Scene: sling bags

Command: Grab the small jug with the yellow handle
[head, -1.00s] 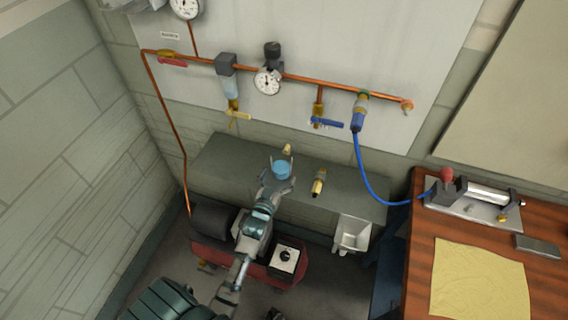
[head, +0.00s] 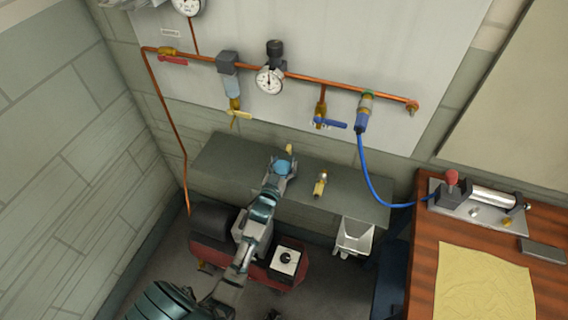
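The small jug (head: 281,166) is light blue and sits on the grey shelf (head: 225,158) below the pipes. A small yellow piece, which looks like its handle (head: 289,148), shows at its far side. My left gripper (head: 283,167) is at the jug, with its fingers around the near part and sides. Whether the fingers press on the jug cannot be told. My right gripper is not in view.
A brass and grey fitting (head: 320,184) lies on the shelf to the right of the jug. A red compressor (head: 292,272) stands below. A white bin (head: 354,237) hangs at the shelf's front. A wooden bench (head: 423,265) is at right.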

